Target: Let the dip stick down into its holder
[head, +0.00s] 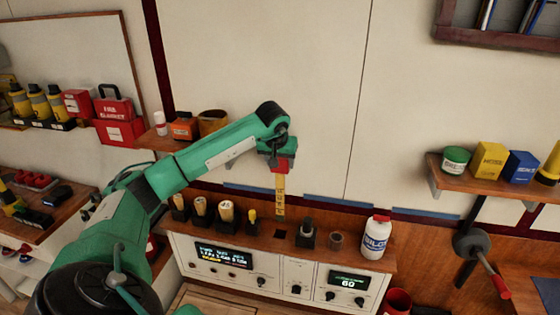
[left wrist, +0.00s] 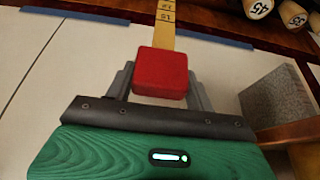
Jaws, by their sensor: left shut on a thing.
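The dip stick (head: 280,196) is a flat yellow strip with dark marks and a red block handle (left wrist: 162,72) on top. My left gripper (head: 277,150) is shut on the red handle, one finger on each side of it, and holds the stick upright above the wooden console top. Its lower end shows just above or behind a small dark square opening (head: 281,234) in that top; I cannot tell whether it touches anything. This opening looks like the holder. In the left wrist view the yellow strip runs away from the handle and its far end is out of frame. My right gripper is not in view.
Black holders with wooden-handled pieces (head: 226,212) stand left of the opening. A black holder (head: 305,235), a brown cup (head: 336,241) and a white bottle (head: 376,237) stand to its right. The console front (head: 268,268) has displays and knobs. The wall is close behind.

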